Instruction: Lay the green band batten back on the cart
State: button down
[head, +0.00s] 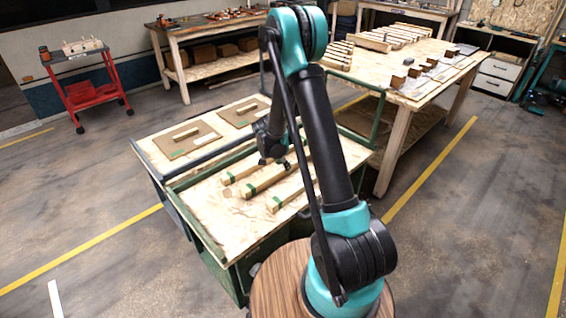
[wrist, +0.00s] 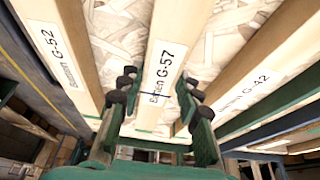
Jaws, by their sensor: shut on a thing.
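Several wooden battens with green bands lie side by side on the pale board top of a green-framed cart (head: 222,212). In the wrist view, the batten labelled G-57 (wrist: 162,55) runs between the fingers of my gripper (wrist: 158,90), which is shut on it. A green band crosses its near end. Batten G-52 (wrist: 60,50) lies to its left and batten G-42 (wrist: 262,83) to its right, both apart from it. In the head view my arm hides part of the battens and most of the gripper. I cannot tell whether G-57 touches the cart top.
Two brown boards with small wooden blocks (head: 187,137) lie on the cart's far-left part. A large workbench (head: 385,75) with battens and blocks stands behind at right. A red trolley (head: 90,92) stands far left. The floor left of the cart is clear.

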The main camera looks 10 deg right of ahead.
jog(key=shift+f, duration=0.2)
jog(key=c, duration=1)
grip_release()
jog(key=v, duration=1.2)
jog(key=shift+s, duration=0.1)
